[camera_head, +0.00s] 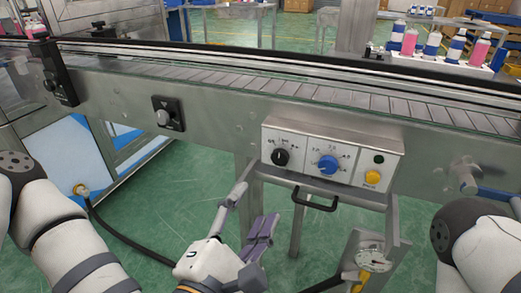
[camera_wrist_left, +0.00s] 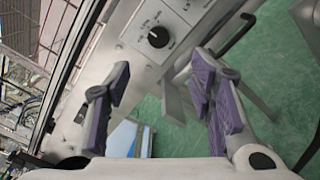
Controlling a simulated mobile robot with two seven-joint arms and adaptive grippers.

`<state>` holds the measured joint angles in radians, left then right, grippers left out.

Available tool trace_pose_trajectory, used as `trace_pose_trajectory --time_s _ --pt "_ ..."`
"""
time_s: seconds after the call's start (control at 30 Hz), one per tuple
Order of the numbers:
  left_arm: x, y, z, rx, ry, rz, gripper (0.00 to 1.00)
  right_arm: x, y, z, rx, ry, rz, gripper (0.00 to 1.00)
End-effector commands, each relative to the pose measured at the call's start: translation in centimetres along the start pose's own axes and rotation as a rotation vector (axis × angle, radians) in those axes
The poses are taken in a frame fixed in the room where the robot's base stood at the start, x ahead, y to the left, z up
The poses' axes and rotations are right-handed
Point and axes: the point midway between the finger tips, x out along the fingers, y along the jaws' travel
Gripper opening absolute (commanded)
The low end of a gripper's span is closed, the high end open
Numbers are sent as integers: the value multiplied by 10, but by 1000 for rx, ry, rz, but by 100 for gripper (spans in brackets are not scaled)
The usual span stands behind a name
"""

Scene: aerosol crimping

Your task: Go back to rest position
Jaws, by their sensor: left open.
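My left gripper (camera_head: 245,222) is in the lower middle of the head view, in front of the machine's metal frame and below the control box (camera_head: 328,155). Its purple-padded fingers are apart with nothing between them. In the left wrist view the open fingers (camera_wrist_left: 160,105) point toward the machine, with a black knob (camera_wrist_left: 158,37) of the control panel beyond them. My right gripper is out of the head view; only part of my right arm shows at the right edge.
The conveyor (camera_head: 300,88) runs across the scene. Bottles (camera_head: 409,42) stand behind the conveyor. Green floor is open below.

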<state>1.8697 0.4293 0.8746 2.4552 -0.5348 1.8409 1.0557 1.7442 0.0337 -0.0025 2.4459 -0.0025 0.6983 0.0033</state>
Motion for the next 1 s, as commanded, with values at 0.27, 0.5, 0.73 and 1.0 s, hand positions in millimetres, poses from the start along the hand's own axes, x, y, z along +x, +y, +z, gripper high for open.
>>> trace_pose_trajectory --time_s 0.27,0.5,0.73,1.0 --pt "-100 -145 -42 624 -129 -694 49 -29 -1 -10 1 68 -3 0" --pt "-287 -181 -152 1154 -419 -1484 49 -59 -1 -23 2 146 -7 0" --pt "-372 -144 -198 1264 -581 -1850 49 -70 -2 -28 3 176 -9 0" --pt "-376 -142 -201 1265 -592 -1870 49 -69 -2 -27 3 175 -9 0"
